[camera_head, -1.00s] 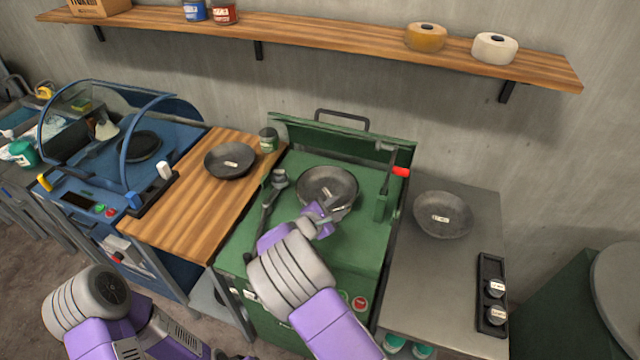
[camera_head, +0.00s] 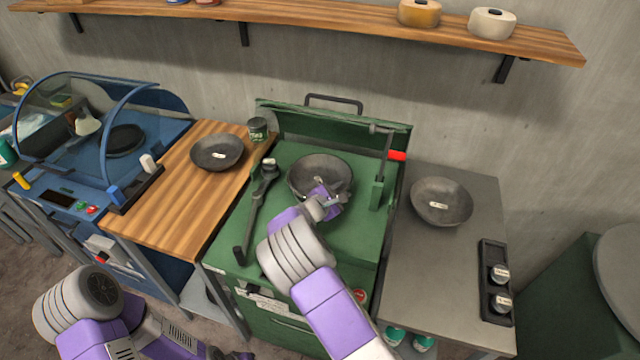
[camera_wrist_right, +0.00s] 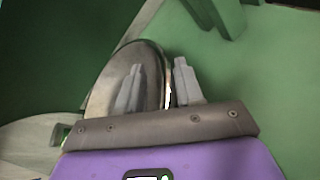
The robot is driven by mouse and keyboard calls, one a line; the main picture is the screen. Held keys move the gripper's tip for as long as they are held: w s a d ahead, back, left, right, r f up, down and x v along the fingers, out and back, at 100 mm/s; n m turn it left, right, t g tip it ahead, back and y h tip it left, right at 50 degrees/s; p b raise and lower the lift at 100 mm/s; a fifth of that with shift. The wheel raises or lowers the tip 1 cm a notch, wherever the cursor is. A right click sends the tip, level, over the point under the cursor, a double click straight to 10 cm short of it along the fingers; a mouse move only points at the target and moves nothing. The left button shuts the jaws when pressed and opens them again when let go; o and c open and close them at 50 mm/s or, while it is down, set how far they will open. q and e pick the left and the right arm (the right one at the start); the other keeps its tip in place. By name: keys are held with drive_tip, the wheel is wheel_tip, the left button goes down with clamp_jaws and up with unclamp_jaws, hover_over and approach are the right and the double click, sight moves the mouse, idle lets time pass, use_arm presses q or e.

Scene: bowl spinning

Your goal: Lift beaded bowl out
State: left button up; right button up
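A dark grey bowl (camera_head: 306,172), which I take for the beaded bowl, sits on top of the green machine (camera_head: 290,225). It also shows in the wrist view (camera_wrist_right: 105,88). Any beading is too small to tell. My right gripper (camera_head: 333,196) is at the bowl's near right edge. In the wrist view its fingers (camera_wrist_right: 158,88) are apart, one over the inside of the bowl and one outside, with the rim between them. A gap shows between rim and inner finger.
A second bowl (camera_head: 218,152) lies on the wooden counter to the left, and a third (camera_head: 441,202) on the grey table to the right. A dark bar (camera_head: 250,215) and a red-handled lever (camera_head: 385,170) flank the bowl.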

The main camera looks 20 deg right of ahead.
drive_tip(key=shift+w+d+f, duration=0.1)
drive_tip(key=shift+w+d, duration=0.05)
clamp_jaws()
idle(0.4)
